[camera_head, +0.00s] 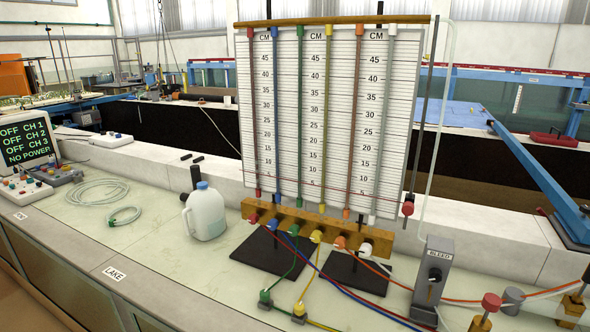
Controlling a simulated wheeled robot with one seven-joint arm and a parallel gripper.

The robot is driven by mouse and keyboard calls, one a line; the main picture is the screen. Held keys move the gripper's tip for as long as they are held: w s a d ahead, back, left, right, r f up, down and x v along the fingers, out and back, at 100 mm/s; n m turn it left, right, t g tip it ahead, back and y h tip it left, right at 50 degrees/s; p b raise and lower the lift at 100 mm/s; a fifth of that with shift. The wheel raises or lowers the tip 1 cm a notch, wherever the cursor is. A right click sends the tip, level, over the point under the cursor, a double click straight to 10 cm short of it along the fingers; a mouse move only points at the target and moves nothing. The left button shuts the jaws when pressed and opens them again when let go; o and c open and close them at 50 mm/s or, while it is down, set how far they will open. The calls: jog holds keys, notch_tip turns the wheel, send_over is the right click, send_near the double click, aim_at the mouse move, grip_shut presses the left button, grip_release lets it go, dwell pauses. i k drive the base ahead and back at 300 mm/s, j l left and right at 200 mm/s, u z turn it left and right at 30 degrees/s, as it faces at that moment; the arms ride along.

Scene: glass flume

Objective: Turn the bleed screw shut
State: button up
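The bleed block (440,256) is a small upright grey box labelled BLEED, standing on the bench at the lower right. A dark round bleed screw (434,275) with a light mark sits on its front face. The mark is too small to tell how far the screw is turned. A clear tube comes down to the top of the block from the manometer board. My gripper is not in view.
The manometer board (344,120) with coloured tubes stands left of the block. Its brass manifold (290,222) and hoses lie close by. Red-knobbed brass fittings (491,303) stand to the right. A white jug (205,212) sits left; the bench front at left is clear.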

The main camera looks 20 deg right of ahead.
aim_at(435, 275)
jog(key=z, duration=1.35)
